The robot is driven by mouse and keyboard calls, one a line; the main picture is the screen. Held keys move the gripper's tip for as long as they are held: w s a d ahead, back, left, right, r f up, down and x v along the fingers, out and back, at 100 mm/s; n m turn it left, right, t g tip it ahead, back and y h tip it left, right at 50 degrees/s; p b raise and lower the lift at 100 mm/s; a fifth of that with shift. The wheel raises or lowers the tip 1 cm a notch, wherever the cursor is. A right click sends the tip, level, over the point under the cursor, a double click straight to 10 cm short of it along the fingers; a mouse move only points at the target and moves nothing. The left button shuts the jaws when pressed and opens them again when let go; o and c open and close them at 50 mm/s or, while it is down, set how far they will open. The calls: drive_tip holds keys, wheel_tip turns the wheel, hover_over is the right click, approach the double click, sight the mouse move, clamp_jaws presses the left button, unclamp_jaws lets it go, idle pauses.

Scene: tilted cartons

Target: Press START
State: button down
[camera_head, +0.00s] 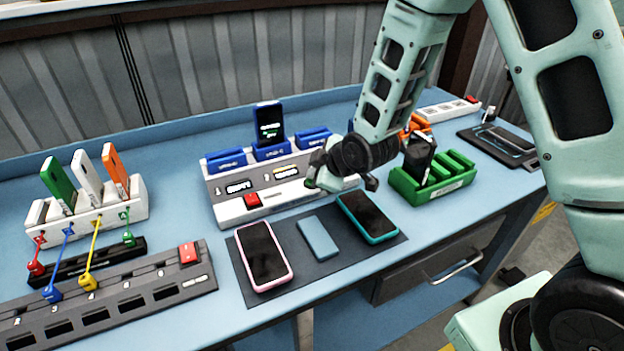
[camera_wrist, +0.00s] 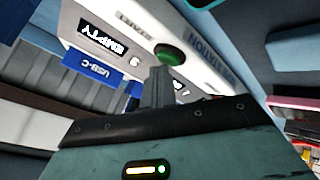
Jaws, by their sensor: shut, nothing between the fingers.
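A white and grey charging station (camera_head: 225,190) with blue docks stands on the bench. A dark phone (camera_head: 269,125) with a lit screen stands in its middle dock. In the wrist view, a round green button (camera_wrist: 171,53) sits on the station's white panel, close to an EMPTY display (camera_wrist: 104,39). My gripper (camera_wrist: 158,72) is shut and empty, its fingertips right beside the green button; I cannot tell whether they touch it. In the head view, my gripper (camera_head: 338,180) is at the station's right front and hides that part of the panel. The START lettering is not clearly readable.
A dark mat holds a pink-cased phone (camera_head: 263,255), a blue slab (camera_head: 318,238) and a teal-cased phone (camera_head: 367,216). A green rack (camera_head: 440,178) stands close on the right. A red switch (camera_head: 252,200) is on the station's left front. A grey power strip (camera_head: 110,300) lies front left.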

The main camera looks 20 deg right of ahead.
idle(0.4)
drive_tip(key=shift+r+p, duration=0.55)
drive_tip(key=shift+r, duration=0.3)
drive_tip(key=shift+r, duration=0.15)
drive_tip(key=shift+r+p, duration=1.75)
drive_tip(key=shift+r, duration=0.65)
drive_tip(key=s+a+r+m+g, duration=0.1)
drive_tip(key=s+a+r+g, duration=0.25)
drive_tip(key=s, duration=0.45)
drive_tip(key=s+a+r+m+g, duration=0.2)
drive_tip(key=s+a, duration=0.2)
drive_tip(key=s, duration=0.4)
drive_tip(key=s+r+m+g+h, duration=0.1)
drive_tip(key=s+r+g+h, duration=0.1)
drive_tip(key=s, duration=1.4)
drive_tip(key=shift+d+r+m+g, duration=0.4)
drive_tip(key=shift+d+r+g, duration=0.05)
drive_tip(key=shift+r+g, duration=0.2)
